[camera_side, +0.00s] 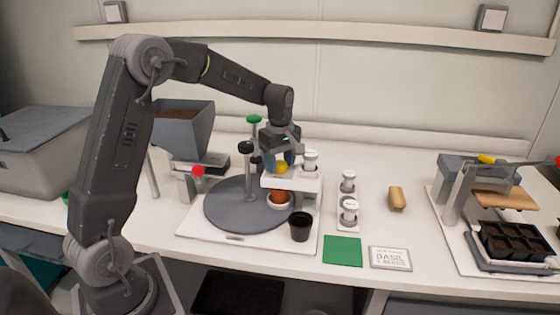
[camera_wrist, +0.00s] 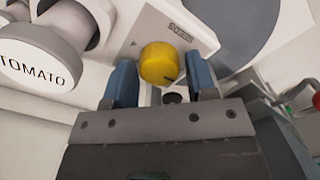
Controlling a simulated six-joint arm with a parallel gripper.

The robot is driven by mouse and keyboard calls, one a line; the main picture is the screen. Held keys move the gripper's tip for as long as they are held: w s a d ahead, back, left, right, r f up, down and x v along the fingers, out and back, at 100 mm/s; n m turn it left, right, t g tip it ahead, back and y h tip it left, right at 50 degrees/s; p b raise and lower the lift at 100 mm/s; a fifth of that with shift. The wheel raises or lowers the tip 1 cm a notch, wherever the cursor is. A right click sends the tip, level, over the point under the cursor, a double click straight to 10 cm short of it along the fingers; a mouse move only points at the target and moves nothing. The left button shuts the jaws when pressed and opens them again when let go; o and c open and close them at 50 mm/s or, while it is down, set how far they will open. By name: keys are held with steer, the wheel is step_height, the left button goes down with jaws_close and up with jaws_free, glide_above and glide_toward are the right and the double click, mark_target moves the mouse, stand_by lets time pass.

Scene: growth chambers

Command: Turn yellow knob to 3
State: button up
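The yellow knob (camera_wrist: 160,62) sits on a white panel (camera_wrist: 135,35) with a small printed label, partly legible. A dark mark shows on its lower right edge in the wrist view; no number 3 can be read. In the side view the knob (camera_side: 281,167) is just under my gripper (camera_side: 280,158), on the white housing above the round grey plate. My gripper (camera_wrist: 161,80) is open. Its two blue fingers stand on either side of the knob, with gaps visible on both sides; they do not appear to touch it.
A white-capped container marked TOMATO (camera_wrist: 38,55) is close by on the left in the wrist view.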

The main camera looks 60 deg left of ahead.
steer(key=c, duration=0.6)
steer(key=shift+m, duration=0.3)
steer(key=m, duration=1.2)
steer(key=shift+m, duration=0.3)
steer(key=m, duration=0.3)
steer(key=shift+m, duration=0.3)
steer(key=m, duration=0.3)
steer(key=shift+m, duration=0.3)
steer(key=m, duration=0.6)
steer(key=shift+m, duration=0.3)
